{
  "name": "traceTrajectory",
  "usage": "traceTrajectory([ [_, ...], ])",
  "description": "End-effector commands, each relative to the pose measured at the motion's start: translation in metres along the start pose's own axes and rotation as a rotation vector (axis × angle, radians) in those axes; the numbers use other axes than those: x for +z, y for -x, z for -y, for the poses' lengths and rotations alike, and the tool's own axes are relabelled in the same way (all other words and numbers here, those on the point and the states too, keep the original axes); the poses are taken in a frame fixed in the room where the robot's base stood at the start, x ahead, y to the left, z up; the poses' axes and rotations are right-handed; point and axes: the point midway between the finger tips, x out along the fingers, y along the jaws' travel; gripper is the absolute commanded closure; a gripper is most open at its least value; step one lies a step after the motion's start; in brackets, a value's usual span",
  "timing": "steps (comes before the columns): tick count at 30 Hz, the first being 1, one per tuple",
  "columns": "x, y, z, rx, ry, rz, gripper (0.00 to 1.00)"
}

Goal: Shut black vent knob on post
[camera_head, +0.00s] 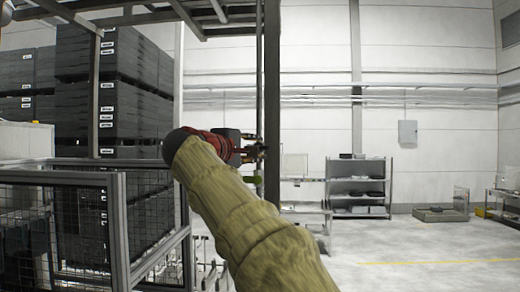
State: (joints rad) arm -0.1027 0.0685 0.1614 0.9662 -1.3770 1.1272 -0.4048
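My arm, in a tan sleeve, reaches up from the bottom middle of the head view. My gripper (258,148), dark with a red section behind it, is at the left side of a dark grey upright post (272,80). Its fingertips are small and dark against the post, and I cannot tell how far apart they are. I cannot pick out the black vent knob; it may be hidden at the fingertips or blend with them. A small green part (253,180) shows just below my gripper, left of the post.
A mesh fence (120,225) stands at the left, with stacked dark crates (125,95) behind it. A grey shelf rack (358,188) stands by the back wall, right of the post.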

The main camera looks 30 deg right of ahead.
Motion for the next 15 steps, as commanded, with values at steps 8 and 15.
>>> traceTrajectory([
  [8, -0.002, 0.058, 0.000, 0.000, 0.000, -0.005, 0.73],
  [15, -0.001, 0.083, 0.000, 0.001, 0.000, -0.002, 0.73],
])
